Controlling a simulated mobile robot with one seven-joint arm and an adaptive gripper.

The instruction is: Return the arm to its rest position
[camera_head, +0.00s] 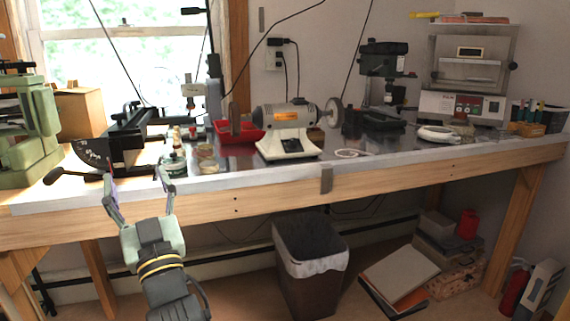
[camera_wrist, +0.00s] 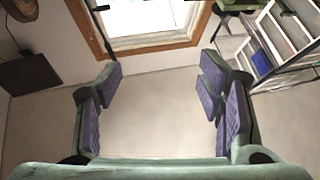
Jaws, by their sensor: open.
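My gripper (camera_head: 139,186) is in front of the workbench's front edge at the left in the head view, fingers pointing up toward the bench. Its two fingers are spread wide with nothing between them. In the wrist view my gripper (camera_wrist: 160,95) also shows open and empty, with purple pads on both fingers and a bare wall behind. The fingertips overlap the bench edge in the head view; I cannot tell whether they touch it.
The workbench (camera_head: 400,168) carries a bench grinder (camera_head: 287,128), a red tray (camera_head: 240,133), a black shear (camera_head: 120,145) and small jars (camera_head: 206,155). A trash bin (camera_head: 310,268) and stacked boxes (camera_head: 455,245) stand below. A window (camera_wrist: 150,18) and a shelf rack (camera_wrist: 275,40) show in the wrist view.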

